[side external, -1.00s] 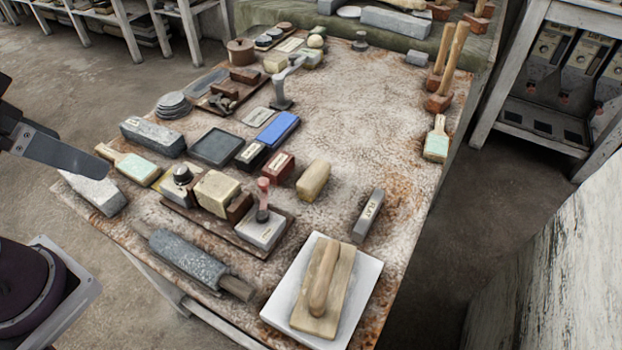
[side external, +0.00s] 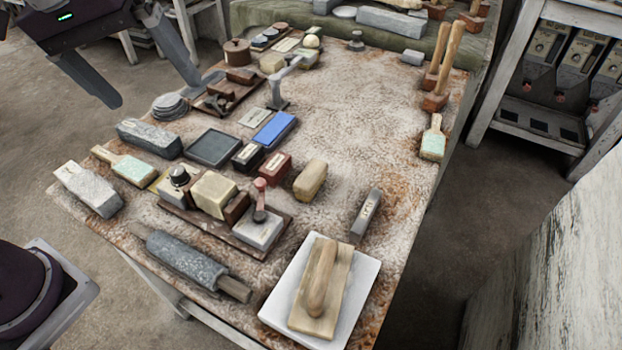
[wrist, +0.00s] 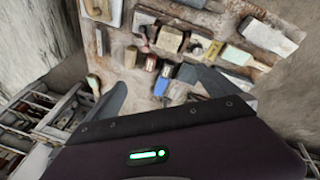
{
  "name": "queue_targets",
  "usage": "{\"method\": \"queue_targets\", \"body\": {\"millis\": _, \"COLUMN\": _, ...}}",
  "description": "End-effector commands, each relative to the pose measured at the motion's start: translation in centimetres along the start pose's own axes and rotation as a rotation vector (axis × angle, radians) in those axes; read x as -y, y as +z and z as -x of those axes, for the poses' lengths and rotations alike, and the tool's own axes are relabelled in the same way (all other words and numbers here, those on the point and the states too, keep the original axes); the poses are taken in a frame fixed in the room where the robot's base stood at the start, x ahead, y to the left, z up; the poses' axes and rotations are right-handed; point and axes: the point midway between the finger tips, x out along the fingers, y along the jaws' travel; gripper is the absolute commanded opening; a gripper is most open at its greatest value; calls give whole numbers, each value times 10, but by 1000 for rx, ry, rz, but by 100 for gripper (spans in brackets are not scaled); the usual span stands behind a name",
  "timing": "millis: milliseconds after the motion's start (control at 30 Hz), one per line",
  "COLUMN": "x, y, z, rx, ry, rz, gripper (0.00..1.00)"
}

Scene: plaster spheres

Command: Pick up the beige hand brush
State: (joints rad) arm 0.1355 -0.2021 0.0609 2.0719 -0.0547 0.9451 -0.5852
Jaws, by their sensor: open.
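A beige rounded block (side external: 310,180), which may be the beige hand brush, lies on the middle of the table, right of a small red box. It also shows small in the wrist view (wrist: 131,57); no bristles can be made out. Two paddle-shaped brushes with wooden handles and pale green faces lie at the table's left (side external: 130,168) and right edge (side external: 433,140). My gripper (side external: 150,92) is open and empty at the upper left, its fingers spread apart, away from the block. In the wrist view the fingers (wrist: 155,80) frame the tabletop's blue block.
A wooden float (side external: 320,290) lies on a white board at the near end. A grey bar (side external: 366,213) lies right of the beige block. Stamps and boxes crowd the left, including a blue block (side external: 274,130). Upright mallets (side external: 440,75) stand far right. The table's right-centre is clear.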

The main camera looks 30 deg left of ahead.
Motion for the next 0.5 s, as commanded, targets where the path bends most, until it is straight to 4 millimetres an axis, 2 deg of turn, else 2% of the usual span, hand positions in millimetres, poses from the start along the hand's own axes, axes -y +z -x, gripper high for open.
{"method": "queue_targets", "body": {"millis": 33, "x": -23, "y": -18, "z": -20, "rx": 45, "ry": -24, "rz": 109, "gripper": 100}}
{"method": "queue_targets", "body": {"millis": 67, "x": -37, "y": -29, "z": -34, "rx": 64, "ry": -40, "rz": 189, "gripper": 100}}
{"method": "queue_targets", "body": {"millis": 100, "x": -56, "y": -41, "z": -56, "rx": 88, "ry": -66, "rz": 297, "gripper": 100}}
{"method": "queue_targets", "body": {"millis": 167, "x": -82, "y": -55, "z": -94, "rx": 114, "ry": -113, "rz": 457, "gripper": 100}}
{"method": "queue_targets", "body": {"millis": 200, "x": -98, "y": -60, "z": -123, "rx": 124, "ry": -149, "rz": 557, "gripper": 100}}
{"method": "queue_targets", "body": {"millis": 300, "x": -128, "y": -61, "z": -192, "rx": 126, "ry": -233, "rz": 772, "gripper": 100}}
{"method": "queue_targets", "body": {"millis": 400, "x": -144, "y": -53, "z": -244, "rx": 112, "ry": -293, "rz": 918, "gripper": 100}}
{"method": "queue_targets", "body": {"millis": 500, "x": -150, "y": -47, "z": -274, "rx": 97, "ry": -326, "rz": 999, "gripper": 100}}
